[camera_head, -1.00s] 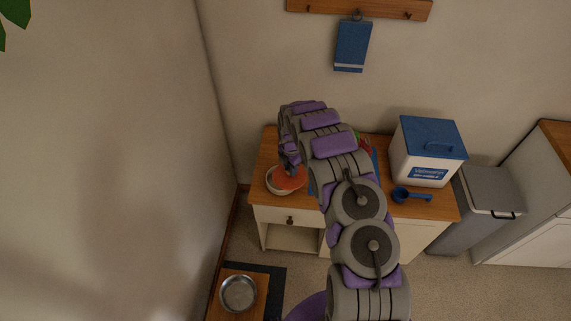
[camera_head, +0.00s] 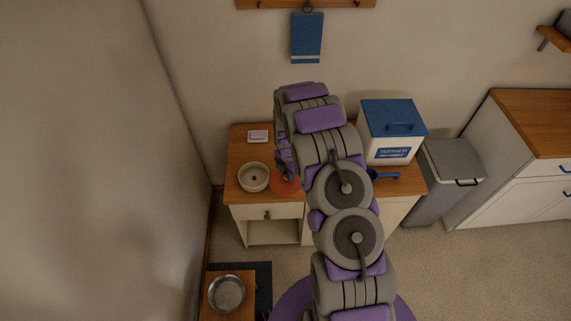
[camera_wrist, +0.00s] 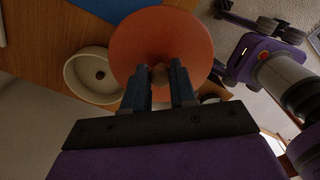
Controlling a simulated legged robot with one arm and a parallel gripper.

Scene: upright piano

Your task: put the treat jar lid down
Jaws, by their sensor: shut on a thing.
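The treat jar lid is an orange-red disc (camera_wrist: 140,45) with a round knob, large in the wrist view. My gripper (camera_wrist: 160,78) is shut on the lid's knob. In the head view the lid (camera_head: 285,185) shows in part beside the white bowl, over the wooden cabinet top; my arm hides the rest. I cannot tell whether the lid touches the cabinet top. The treat jar is not clearly visible.
A white bowl (camera_head: 253,177) with something small inside stands left of the lid. A white bin with a blue lid (camera_head: 392,130) and a blue scoop (camera_head: 385,175) stand right. The cabinet top (camera_head: 238,150) has bare wood at left. A metal bowl (camera_head: 227,293) sits low in front.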

